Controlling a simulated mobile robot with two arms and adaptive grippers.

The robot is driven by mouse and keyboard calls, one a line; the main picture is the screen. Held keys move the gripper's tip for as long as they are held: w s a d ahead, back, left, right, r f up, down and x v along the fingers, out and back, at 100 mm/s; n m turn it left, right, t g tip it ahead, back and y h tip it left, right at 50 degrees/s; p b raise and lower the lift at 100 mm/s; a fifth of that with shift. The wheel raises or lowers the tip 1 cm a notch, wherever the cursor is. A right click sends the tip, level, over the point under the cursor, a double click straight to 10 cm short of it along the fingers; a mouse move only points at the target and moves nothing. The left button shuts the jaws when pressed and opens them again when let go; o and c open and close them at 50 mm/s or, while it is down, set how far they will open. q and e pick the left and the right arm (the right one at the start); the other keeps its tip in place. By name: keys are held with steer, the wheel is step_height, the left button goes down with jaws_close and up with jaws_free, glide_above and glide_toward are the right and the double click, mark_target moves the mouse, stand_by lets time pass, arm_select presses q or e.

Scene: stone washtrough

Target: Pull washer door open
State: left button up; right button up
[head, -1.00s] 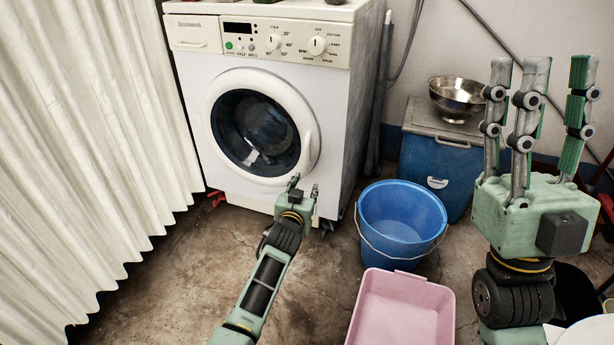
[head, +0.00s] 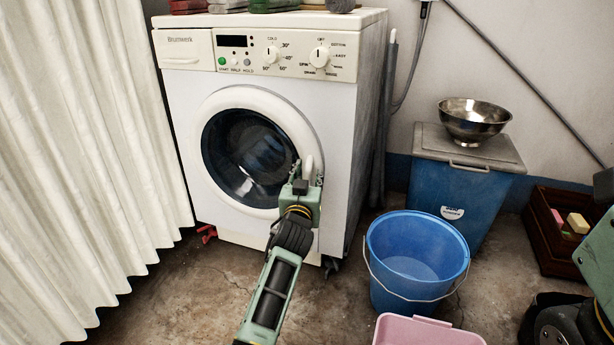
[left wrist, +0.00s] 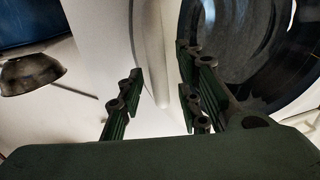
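The white washer (head: 345,130) stands against the back wall. Its round door (head: 225,190), with a white rim and dark glass, looks shut. The upright white door handle (head: 308,166) is at the door's right edge. My left gripper (head: 304,174) is at the handle. In the left wrist view, the fingers of my left gripper (left wrist: 158,68) are apart, with the handle (left wrist: 154,50) between them and a gap visible on its left side. I cannot tell whether any finger touches it.
A blue bucket (head: 378,240) and a pink tub (head: 425,333) stand right of my left arm. A white curtain (head: 85,150) hangs at left.

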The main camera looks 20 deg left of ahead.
arm_select(q)
steer(key=shift+w, duration=0.2)
jaws_close()
stand_by(0.5)
